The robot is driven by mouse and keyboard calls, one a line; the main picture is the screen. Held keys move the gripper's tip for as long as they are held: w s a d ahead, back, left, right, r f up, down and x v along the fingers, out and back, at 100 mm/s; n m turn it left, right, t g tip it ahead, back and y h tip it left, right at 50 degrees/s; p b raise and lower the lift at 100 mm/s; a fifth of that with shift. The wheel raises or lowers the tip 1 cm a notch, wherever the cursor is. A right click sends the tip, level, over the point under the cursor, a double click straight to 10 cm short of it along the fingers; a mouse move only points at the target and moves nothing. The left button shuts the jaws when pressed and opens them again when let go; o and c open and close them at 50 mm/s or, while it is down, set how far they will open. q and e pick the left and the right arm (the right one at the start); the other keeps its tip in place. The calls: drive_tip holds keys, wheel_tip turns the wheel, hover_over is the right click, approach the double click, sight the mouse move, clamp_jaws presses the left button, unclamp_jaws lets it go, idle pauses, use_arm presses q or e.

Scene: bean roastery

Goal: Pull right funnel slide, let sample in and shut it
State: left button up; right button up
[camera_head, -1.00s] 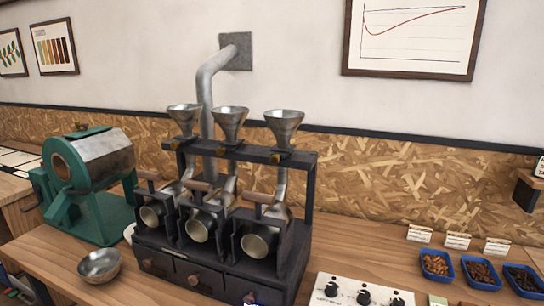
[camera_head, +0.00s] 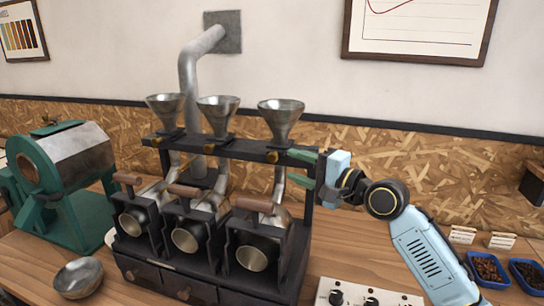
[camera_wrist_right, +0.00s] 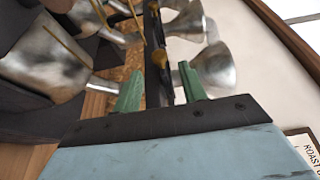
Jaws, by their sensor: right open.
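The right metal funnel (camera_head: 281,118) stands on the dark top bar of the sample roaster. Its slide shows a small brass knob (camera_head: 272,157) at the bar's front, just under the funnel. My right gripper (camera_head: 297,167) has come in from the right at bar height, its green fingers pointing left towards the knob. In the right wrist view the fingers (camera_wrist_right: 161,88) are apart and empty, and a brass knob (camera_wrist_right: 159,60) lies just beyond their tips, not between them. A funnel (camera_wrist_right: 213,68) is beside it. Whether beans are in the funnel cannot be seen. My left gripper is not in view.
The middle funnel (camera_head: 218,115) and left funnel (camera_head: 166,110) stand close by on the same bar. Wooden-handled drums (camera_head: 252,258) sit below. A metal bowl (camera_head: 78,277) and green roaster (camera_head: 62,185) are at left. Blue bean trays (camera_head: 487,270) lie at right.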

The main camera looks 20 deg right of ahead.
sight(276, 159)
drive_tip(key=x, duration=0.7)
drive_tip(key=shift+w+a, duration=0.25)
drive_tip(key=shift+w, duration=0.05)
drive_tip(key=shift+c, duration=0.3)
clamp_jaws()
